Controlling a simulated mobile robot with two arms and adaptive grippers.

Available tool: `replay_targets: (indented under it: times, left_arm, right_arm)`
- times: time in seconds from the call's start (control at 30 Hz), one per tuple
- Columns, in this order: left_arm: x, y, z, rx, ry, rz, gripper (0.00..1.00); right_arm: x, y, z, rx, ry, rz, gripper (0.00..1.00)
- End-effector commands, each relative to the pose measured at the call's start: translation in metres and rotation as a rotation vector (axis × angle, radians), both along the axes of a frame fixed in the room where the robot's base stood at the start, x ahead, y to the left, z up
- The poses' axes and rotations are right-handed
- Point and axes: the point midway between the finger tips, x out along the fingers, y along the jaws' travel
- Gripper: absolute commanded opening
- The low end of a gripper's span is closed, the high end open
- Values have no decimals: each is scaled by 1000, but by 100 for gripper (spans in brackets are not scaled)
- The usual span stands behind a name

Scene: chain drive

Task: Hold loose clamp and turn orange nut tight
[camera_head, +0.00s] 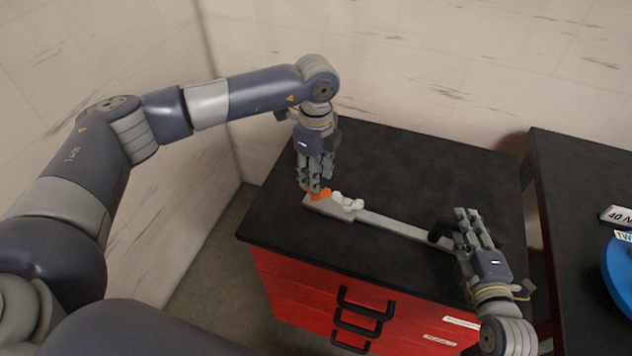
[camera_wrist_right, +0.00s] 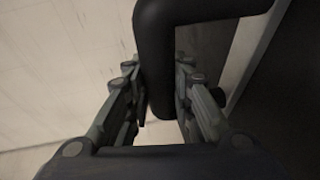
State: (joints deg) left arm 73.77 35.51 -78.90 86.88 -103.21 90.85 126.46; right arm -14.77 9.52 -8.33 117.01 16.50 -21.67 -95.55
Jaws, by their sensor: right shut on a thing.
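The clamp is a long light-grey bar (camera_head: 395,227) lying across the black cabinet top, with white rounded pieces (camera_head: 347,202) near its left end. The orange nut (camera_head: 319,195) is at that left end, partly hidden by my left gripper (camera_head: 315,187). My left gripper points down with its fingertips at the nut; whether they close on it is unclear. At the bar's right end is a black bent handle (camera_head: 438,233). My right gripper (camera_head: 456,226) is shut on this handle. In the right wrist view, the handle (camera_wrist_right: 160,60) passes between the fingers (camera_wrist_right: 160,95).
The black top (camera_head: 400,160) of a red drawer cabinet (camera_head: 300,295) is clear behind the clamp. Black drawer handles (camera_head: 358,318) stick out in front. Another dark table (camera_head: 575,220) stands at the right with a blue round object (camera_head: 620,270). Pale walls stand behind and left.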

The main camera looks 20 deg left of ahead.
Motion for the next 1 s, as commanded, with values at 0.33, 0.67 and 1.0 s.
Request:
replay_targets:
  times: [0.33,0.67,1.0]
  left_arm:
    - [0,0,-36,-1,0,-1,33]
    - [0,0,-38,-1,-1,-1,22]
    - [0,-1,-37,-2,0,-4,0]
  right_arm:
    - [0,0,-2,-1,4,0,0]
    - [0,0,-2,-1,4,0,0]
    - [0,0,-2,-1,5,0,0]
